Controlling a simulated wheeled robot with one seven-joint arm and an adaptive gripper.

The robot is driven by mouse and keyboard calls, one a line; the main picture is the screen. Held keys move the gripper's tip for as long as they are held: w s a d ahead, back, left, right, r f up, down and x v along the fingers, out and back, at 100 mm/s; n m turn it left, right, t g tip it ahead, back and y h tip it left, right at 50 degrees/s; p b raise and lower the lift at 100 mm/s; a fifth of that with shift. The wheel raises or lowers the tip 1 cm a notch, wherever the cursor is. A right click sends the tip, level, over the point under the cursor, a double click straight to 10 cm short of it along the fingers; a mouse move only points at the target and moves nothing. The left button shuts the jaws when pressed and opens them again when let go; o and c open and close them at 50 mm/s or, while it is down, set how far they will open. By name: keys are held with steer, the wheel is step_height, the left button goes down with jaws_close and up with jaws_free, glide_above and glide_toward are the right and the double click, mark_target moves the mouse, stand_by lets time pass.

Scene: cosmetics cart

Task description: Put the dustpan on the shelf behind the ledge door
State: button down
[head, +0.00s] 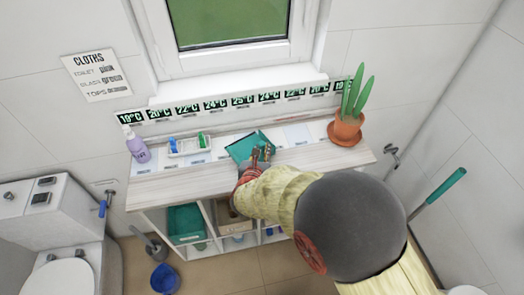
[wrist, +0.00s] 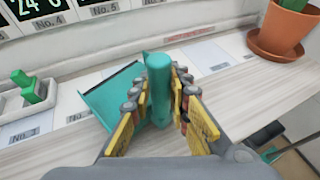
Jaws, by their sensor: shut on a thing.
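The teal dustpan (head: 249,145) is at the middle of the white ledge top, below the window. In the wrist view its flat pan (wrist: 108,97) lies to the left and its thick handle (wrist: 159,88) stands between my fingers. My gripper (head: 258,158) is shut on the handle, with yellow-padded fingers (wrist: 157,112) on both sides of it. I cannot tell whether the pan touches the ledge top. Open cubbies (head: 228,215) show under the ledge's front edge. I cannot make out a ledge door.
A potted plant (head: 347,128) stands at the right end of the ledge. A purple bottle (head: 137,146) and a white tray (head: 190,145) stand at the left. A blue bucket (head: 164,279) is on the floor. A toilet (head: 65,235) is at the left.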

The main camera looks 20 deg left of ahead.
steer(key=shift+f, duration=0.2)
steer(key=c, duration=1.8)
jaws_free()
steer(key=shift+o, duration=0.6)
steer(key=shift+r, duration=0.15)
steer(key=shift+r, duration=0.15)
steer(key=p+v, duration=0.2)
steer(key=v, duration=1)
